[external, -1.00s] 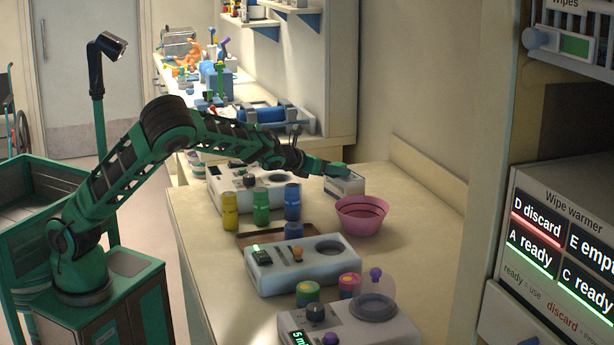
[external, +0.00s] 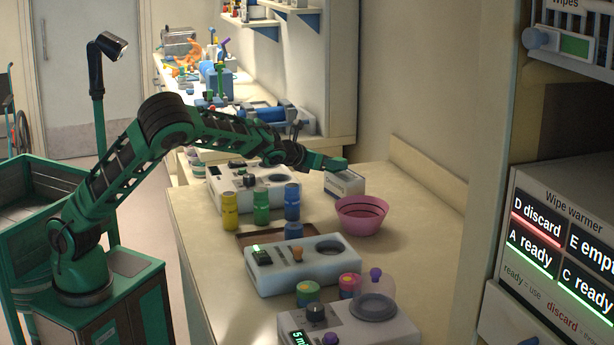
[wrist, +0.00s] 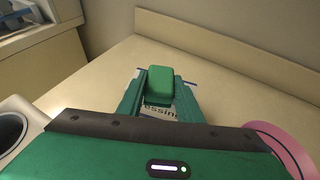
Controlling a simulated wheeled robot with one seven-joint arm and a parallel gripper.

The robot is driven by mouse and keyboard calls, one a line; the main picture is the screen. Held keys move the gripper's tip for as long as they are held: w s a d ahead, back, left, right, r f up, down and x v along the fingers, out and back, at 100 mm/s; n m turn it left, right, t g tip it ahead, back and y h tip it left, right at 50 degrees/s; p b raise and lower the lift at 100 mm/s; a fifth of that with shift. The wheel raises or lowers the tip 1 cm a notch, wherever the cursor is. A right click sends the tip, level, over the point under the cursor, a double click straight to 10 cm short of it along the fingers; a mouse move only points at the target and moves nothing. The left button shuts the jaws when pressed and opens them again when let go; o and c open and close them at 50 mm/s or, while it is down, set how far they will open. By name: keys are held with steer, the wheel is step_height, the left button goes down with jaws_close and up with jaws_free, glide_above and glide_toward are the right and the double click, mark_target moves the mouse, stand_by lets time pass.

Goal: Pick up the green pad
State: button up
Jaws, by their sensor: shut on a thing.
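My gripper (external: 338,164) is above a small white box (external: 345,184) on the counter. In the wrist view, a rounded green pad (wrist: 160,82) sits between the two fingers of my gripper (wrist: 160,92), which is shut on it. Part of a label ending in "essing" on the white box (wrist: 158,112) shows below the pad. In the external view the pad is hard to tell apart from my green fingers.
A pink bowl (external: 361,216) stands just right of the box. A white device (external: 303,267), yellow (external: 230,210), green (external: 261,206) and blue (external: 292,203) bottles stand nearer. The counter behind the bowl is clear up to the wall.

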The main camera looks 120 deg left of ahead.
steer(key=r, duration=0.3)
steer(key=shift+s+a+r, duration=0.1)
steer(key=shift+s+a, duration=0.05)
steer(key=shift+s, duration=0.25)
steer(key=s+a+r, duration=0.4)
steer(key=s+r, duration=0.2)
steer(key=s, duration=0.4)
glide_above(346, 178)
step_height(346, 178, down, 7)
steer(key=shift+r, duration=0.2)
steer(key=shift+f, duration=2)
steer(key=o, duration=1.1)
steer(key=shift+f, duration=0.1)
